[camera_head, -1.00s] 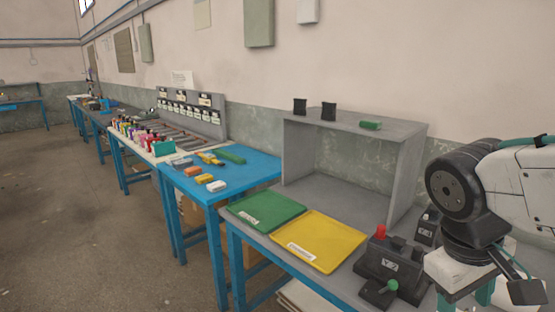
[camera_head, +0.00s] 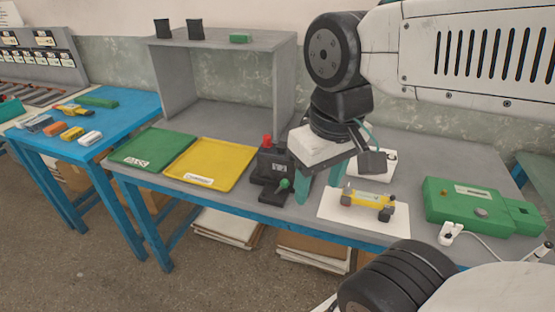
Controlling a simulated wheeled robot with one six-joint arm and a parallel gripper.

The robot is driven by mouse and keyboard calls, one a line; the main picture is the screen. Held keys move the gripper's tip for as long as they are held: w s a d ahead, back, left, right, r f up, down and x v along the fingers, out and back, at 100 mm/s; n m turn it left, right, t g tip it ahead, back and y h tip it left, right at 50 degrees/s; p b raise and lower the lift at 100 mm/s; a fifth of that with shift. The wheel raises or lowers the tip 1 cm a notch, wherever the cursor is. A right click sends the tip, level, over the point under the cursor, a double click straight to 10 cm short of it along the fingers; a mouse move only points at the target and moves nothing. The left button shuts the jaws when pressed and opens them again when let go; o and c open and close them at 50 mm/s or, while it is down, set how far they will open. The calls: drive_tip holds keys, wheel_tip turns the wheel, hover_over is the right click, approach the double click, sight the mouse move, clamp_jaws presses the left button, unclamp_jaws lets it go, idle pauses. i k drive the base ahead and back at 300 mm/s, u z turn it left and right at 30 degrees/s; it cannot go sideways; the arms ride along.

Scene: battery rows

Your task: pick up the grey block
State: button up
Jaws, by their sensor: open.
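The grey block (camera_head: 35,124) lies on the blue table (camera_head: 110,139) at the left, with orange, yellow and white blocks lined up to its right. My gripper (camera_head: 319,184) hangs at the right of the view over the grey bench, with its teal fingers apart and nothing seen between them. It is far to the right of the grey block and touches no block.
A green tray (camera_head: 151,149) and a yellow tray (camera_head: 215,158) lie on the grey bench. A dark fixture with a red knob (camera_head: 267,141) stands left of my gripper. A yellow toy-like vehicle (camera_head: 368,203) sits on a white sheet. A grey open shelf (camera_head: 225,40) stands behind.

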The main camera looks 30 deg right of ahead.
sight(272, 162)
drive_tip(key=z, duration=3.9)
drive_tip(key=k, duration=1.7)
drive_tip(key=u, duration=1.1)
